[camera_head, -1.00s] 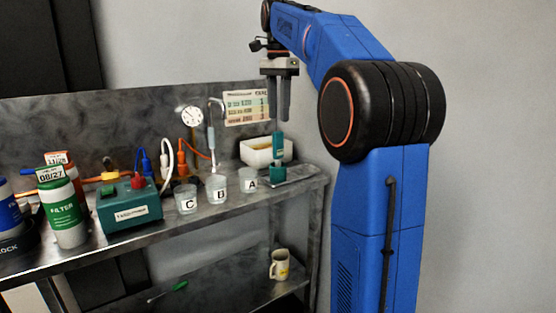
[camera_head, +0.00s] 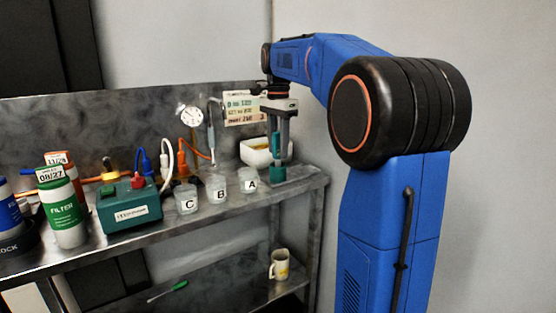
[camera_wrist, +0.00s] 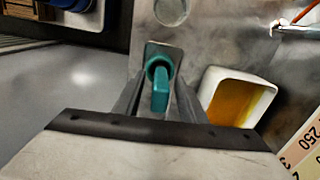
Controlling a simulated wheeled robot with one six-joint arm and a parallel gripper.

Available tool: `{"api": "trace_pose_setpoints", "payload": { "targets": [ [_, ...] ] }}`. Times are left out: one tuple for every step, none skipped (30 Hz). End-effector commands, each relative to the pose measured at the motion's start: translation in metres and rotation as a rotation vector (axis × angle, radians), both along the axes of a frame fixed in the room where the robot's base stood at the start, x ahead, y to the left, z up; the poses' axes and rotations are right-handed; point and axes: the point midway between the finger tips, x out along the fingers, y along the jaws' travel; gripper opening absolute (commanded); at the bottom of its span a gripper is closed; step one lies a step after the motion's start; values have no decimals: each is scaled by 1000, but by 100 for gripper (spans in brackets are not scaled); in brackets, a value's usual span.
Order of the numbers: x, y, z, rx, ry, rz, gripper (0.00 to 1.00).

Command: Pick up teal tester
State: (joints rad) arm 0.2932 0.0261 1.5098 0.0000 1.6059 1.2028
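The teal tester (camera_head: 277,148) stands upright at the right end of the metal bench, its lower part in a teal holder (camera_head: 279,173). In the wrist view the tester (camera_wrist: 160,88) shows from above, between the two fingers of my gripper (camera_wrist: 160,80). Gaps show on both sides of it, so the fingers are open around it and not closed on it. In the head view my gripper (camera_head: 281,150) points down over the tester, and a grey finger hides part of it.
A white tray with amber contents (camera_head: 255,153) stands close beside the tester. Cups A (camera_head: 249,180), B (camera_head: 216,190) and C (camera_head: 186,200) stand to the left. A label card (camera_head: 240,108) is behind. The bench's right edge is near.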

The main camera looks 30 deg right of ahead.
Motion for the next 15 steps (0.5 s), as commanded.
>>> {"api": "trace_pose_setpoints", "payload": {
  "targets": [
    [0, 0, -1, 0, -1, 0, 38],
    [0, 0, -1, 0, -1, 0, 38],
    [0, 0, -1, 0, -1, 0, 38],
    [0, 0, -1, 0, -1, 0, 38],
    [0, 0, -1, 0, -1, 0, 38],
    [0, 0, -1, 0, -1, 0, 38],
    [0, 0, -1, 0, -1, 0, 35],
    [0, 0, -1, 0, -1, 0, 28],
    [0, 0, -1, 0, -1, 0, 18],
    [0, 0, -1, 0, 0, 0, 11],
    [0, 0, -1, 0, 0, 0, 4],
    [0, 0, -1, 0, 0, 0, 0],
    [0, 0, -1, 0, 0, 0, 0],
    [0, 0, -1, 0, 0, 0, 0],
    [0, 0, -1, 0, -1, 0, 0]
  ]
}}
